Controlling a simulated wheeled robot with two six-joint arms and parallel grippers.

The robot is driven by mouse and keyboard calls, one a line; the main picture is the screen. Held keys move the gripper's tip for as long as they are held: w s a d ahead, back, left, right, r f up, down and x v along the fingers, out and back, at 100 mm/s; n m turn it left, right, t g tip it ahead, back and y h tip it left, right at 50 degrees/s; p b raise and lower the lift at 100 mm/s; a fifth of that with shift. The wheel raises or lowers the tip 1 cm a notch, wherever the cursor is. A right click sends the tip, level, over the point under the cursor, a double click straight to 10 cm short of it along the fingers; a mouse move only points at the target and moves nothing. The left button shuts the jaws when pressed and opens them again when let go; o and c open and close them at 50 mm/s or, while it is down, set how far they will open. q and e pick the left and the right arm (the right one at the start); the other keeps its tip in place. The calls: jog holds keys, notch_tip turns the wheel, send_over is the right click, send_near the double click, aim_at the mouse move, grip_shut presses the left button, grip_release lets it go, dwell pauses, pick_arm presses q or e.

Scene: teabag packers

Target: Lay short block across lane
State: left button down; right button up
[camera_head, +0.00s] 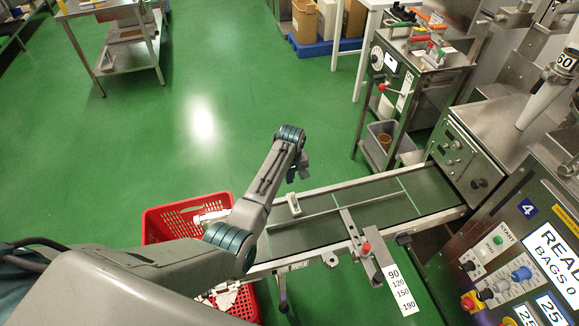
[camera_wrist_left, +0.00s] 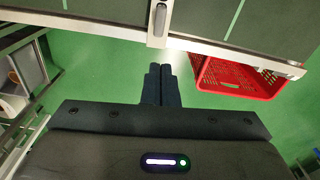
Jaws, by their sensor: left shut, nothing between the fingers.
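The short block (camera_head: 293,205) is a small pale bar with a darker slot in its top. It lies crosswise at the far side of the green conveyor belt (camera_head: 325,230), with one end at the side rail. It also shows in the left wrist view (camera_wrist_left: 160,22), at the top centre. The lane is the strip between the far rail and a long thin guide bar (camera_head: 350,207). My left gripper (camera_head: 298,173) is beyond the far rail, apart from the block. Its dark fingers (camera_wrist_left: 161,70) are together and empty. My right gripper is not in view.
A red crate (camera_head: 187,216) stands beside and below the conveyor's left end. A crossbar with a red knob (camera_head: 366,247) and a number scale (camera_head: 396,288) sits at the near side. A machine housing (camera_head: 463,160) closes the belt's right end.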

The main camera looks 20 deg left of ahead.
aim_at(294, 202)
pick_arm(q)
jog(key=shift+s+d+r, duration=0.3)
jog(key=shift+d+r, duration=0.05)
jog(key=shift+d, duration=0.3)
jog(key=shift+f+n, duration=0.2)
jog(key=shift+n, duration=0.1)
notch_tip(294, 202, down, 6)
jog(key=b, duration=0.7)
jog(key=shift+r, duration=0.2)
jog(key=shift+s+f, duration=0.2)
jog(key=shift+f, duration=0.25)
